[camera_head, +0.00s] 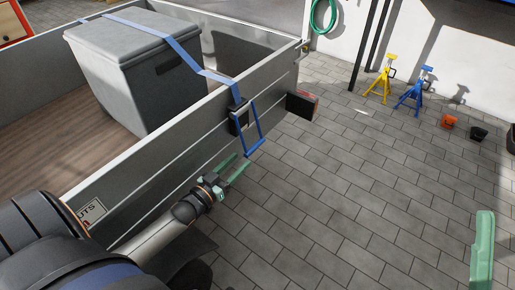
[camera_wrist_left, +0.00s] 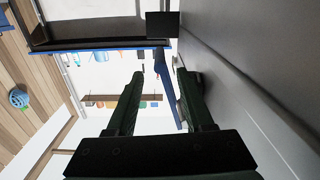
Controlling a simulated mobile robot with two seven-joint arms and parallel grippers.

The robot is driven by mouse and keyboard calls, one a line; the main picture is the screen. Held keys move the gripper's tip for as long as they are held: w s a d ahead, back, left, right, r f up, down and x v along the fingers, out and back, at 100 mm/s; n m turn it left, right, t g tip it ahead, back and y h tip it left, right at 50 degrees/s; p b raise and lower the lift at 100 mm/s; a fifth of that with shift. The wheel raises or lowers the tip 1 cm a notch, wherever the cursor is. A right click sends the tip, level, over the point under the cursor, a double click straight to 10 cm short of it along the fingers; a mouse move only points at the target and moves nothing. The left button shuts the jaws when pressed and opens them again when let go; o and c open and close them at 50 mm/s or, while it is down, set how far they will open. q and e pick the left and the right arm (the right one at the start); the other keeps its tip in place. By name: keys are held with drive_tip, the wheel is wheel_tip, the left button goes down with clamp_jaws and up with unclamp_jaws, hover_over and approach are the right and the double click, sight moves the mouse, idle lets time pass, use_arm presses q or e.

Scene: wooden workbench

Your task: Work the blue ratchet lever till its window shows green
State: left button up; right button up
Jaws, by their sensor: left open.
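The blue ratchet lever (camera_head: 260,127) is a blue loop-shaped handle hanging out and down from a black ratchet body (camera_head: 238,120) on the trailer's side wall. The colour of its window cannot be made out. My left gripper (camera_head: 242,160) has green fingers, open and empty, just below and left of the lever's lower end. In the left wrist view the open fingers (camera_wrist_left: 160,77) point toward a blue bar (camera_wrist_left: 165,80) that shows between them; contact cannot be told. A green finger-like part at the right edge appears to be my right gripper (camera_head: 483,252), mostly cut off.
A grey lidded box (camera_head: 130,65) stands in the trailer under a blue strap (camera_head: 180,48). The trailer's side wall (camera_head: 165,170) runs close beside my left gripper. A black-and-red block (camera_head: 302,104) sits beyond the lever. Yellow (camera_head: 381,80) and blue (camera_head: 413,92) stands are farther back. The paved floor (camera_head: 340,190) is open.

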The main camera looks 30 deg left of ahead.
sight(262, 140)
use_arm(q)
drive_tip(key=w+b, duration=0.1)
drive_tip(key=w, duration=0.2)
drive_tip(key=w+b, duration=0.1)
drive_tip(key=w, duration=0.2)
drive_tip(key=w+b, duration=0.1)
drive_tip(key=w, duration=0.3)
drive_tip(key=shift+d, duration=0.35)
clamp_jaws()
idle(0.8)
